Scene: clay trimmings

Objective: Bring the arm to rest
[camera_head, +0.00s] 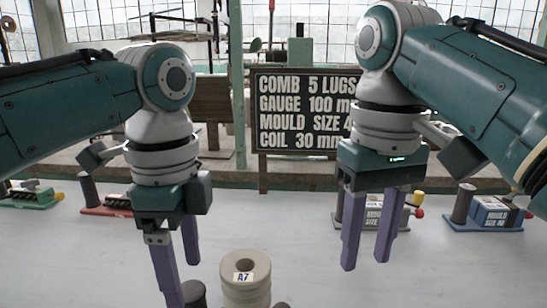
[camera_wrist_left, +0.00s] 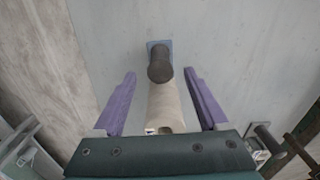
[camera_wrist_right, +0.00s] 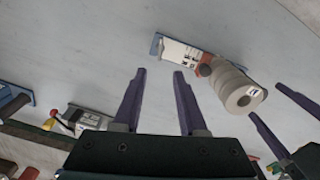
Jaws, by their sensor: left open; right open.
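My left gripper (camera_head: 181,275) is open and points down at the left of the pale table in the head view. Its purple fingers also show in the left wrist view (camera_wrist_left: 160,100), spread with nothing gripped. My right gripper (camera_head: 366,262) is open and empty, pointing down right of the middle. Its fingers show apart in the right wrist view (camera_wrist_right: 158,80). A pale hollow clay roll (camera_head: 245,290) labelled A7 stands at the front, between the two grippers in the picture and apart from the right one. Both arms are raised over the table.
A dark cylinder (camera_head: 195,295) stands beside the roll, partly hidden. A red-based stand (camera_head: 105,210) is at the back left and a blue-based one (camera_head: 485,215) at the back right. A grey one (camera_head: 400,222) is behind my right gripper. A lettered board (camera_head: 305,110) stands behind.

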